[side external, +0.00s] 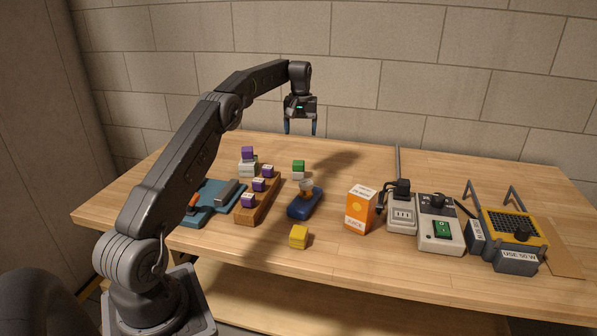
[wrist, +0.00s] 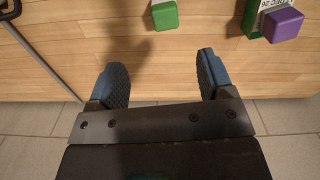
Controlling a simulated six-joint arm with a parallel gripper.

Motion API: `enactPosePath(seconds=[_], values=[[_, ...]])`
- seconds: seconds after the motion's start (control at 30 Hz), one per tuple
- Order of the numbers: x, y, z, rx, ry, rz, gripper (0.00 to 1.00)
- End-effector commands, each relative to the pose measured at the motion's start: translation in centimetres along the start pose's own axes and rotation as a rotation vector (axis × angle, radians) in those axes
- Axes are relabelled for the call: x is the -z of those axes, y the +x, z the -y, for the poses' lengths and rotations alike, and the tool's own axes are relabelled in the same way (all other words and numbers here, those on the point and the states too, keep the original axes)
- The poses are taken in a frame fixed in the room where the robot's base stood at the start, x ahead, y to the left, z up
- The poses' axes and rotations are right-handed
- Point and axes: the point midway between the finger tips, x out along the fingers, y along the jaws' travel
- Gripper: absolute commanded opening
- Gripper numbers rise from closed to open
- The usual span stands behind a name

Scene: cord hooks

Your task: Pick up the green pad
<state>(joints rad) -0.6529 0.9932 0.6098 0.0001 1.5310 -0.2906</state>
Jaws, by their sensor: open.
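The green pad (side external: 298,165) looks like a small block with a green top and a pale lower part, standing near the back middle of the table. In the wrist view a green block (wrist: 165,14), which looks like the same one, shows at the top edge, partly cut off, ahead of the space between my fingers. My gripper (side external: 300,128) hangs open and empty, fingers down, well above the table near its back edge. In the wrist view my gripper (wrist: 160,75) has its two blue fingers spread wide, with bare table edge and floor between them.
A purple block (side external: 247,153) sits on a pale block left of the pad. A wooden rack (side external: 243,217) holds purple-topped blocks. A blue holder (side external: 303,206), yellow block (side external: 299,237), juice carton (side external: 360,209) and corded devices (side external: 440,235) stand nearer or right. The back right is mostly clear.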

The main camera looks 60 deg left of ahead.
Motion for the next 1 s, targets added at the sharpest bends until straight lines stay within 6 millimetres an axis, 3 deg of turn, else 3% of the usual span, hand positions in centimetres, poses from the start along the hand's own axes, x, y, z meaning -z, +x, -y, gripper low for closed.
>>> enactPosePath(seconds=[0.17,0.5,0.77,1.0], values=[[0.6,1.7,0.7,0.003,-0.019,0.011,0.74],[0.5,7.8,0.6,0.003,-0.017,0.011,0.74],[0.4,9.8,0.6,0.003,-0.016,0.009,0.74],[0.1,13.2,0.8,0.003,-0.016,0.01,0.74]])
